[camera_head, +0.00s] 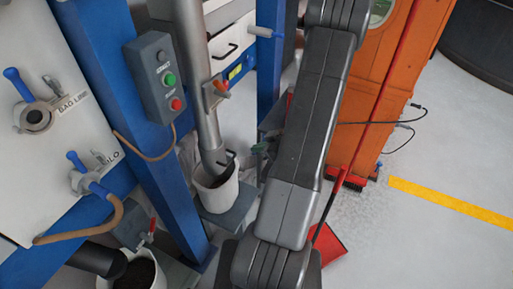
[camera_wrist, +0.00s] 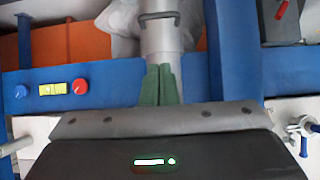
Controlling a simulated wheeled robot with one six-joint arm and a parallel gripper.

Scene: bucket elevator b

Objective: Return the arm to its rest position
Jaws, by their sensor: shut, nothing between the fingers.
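My arm (camera_head: 310,125) runs down the middle of the head view, its dark grey links nearly upright in the picture. My gripper (camera_wrist: 158,85) shows in the wrist view as two green fingers pressed together with nothing between them. The fingers point at a grey metal pipe (camera_wrist: 163,40) with a dark handle; I cannot tell if they touch it.
A blue post (camera_head: 125,110) carries a grey button box (camera_head: 155,78). Left is a white panel (camera_head: 45,160) with blue-handled valves. An orange cabinet (camera_head: 370,80) and red pole (camera_head: 383,90) stand close right of the arm.

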